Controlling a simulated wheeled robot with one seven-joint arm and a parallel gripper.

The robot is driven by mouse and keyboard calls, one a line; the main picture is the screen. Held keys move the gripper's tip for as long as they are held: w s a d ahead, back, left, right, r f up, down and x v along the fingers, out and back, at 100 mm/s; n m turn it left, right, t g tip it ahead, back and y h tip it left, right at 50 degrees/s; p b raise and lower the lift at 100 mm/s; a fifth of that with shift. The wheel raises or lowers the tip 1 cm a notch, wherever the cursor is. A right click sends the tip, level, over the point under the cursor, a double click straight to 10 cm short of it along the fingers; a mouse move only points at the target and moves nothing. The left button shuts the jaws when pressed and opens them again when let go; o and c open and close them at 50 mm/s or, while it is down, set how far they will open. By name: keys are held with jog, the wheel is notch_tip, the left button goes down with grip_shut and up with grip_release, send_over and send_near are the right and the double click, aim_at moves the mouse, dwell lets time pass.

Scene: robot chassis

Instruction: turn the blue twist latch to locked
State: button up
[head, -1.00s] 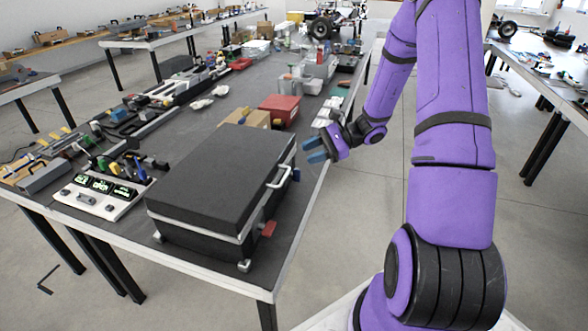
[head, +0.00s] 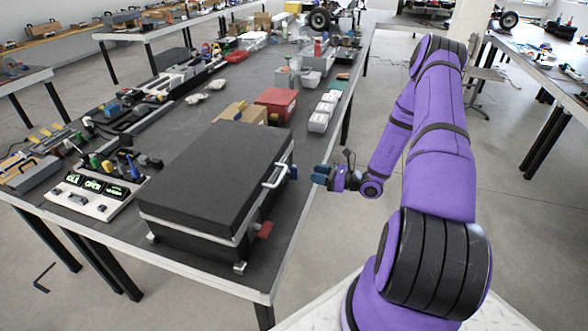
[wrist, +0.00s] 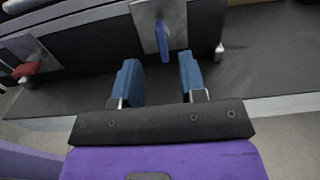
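A blue twist latch (wrist: 163,38) sits on a metal plate on the side of a black case (wrist: 100,40). In the wrist view its handle runs almost straight up and down. The case (head: 210,180) lies closed on the table in the head view, where I cannot make out the blue latch. My gripper (wrist: 158,68) has two blue fingers, apart with nothing between them. The latch shows beyond the fingertips, roughly in line with the gap and not touched. In the head view my gripper (head: 322,174) is just right of the case's far right corner.
A red latch (head: 265,230) is on the same side of the case, nearer me; it also shows in the wrist view (wrist: 25,68). A white carry handle (head: 276,174) juts out there. A red box (head: 276,102) stands behind.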

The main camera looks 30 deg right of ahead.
aim_at(294, 167)
jog(key=x, duration=0.8)
jog(key=shift+w+a, duration=0.25)
jog(key=shift+w, duration=0.05)
grip_shut()
